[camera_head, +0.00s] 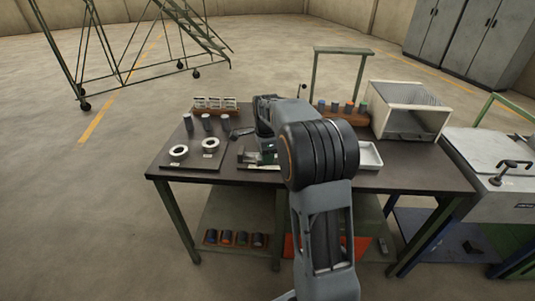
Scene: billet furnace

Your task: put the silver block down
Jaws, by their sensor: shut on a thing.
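My gripper (266,147) is low over the middle of the dark workbench (408,181), partly hidden by my own arm. It is shut on the silver block (268,158), of which only a small pale grey part shows. A small grey metal fixture (249,157) sits on the bench just left of my gripper. At this size I cannot tell whether the block touches the surface under it.
Left on the bench are a plate with two pale rings (178,152) and several upright cylinders (206,121). A white tray (369,156) and an open box-shaped furnace (410,110) stand right. A rack of coloured-top cylinders (343,110) is behind.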

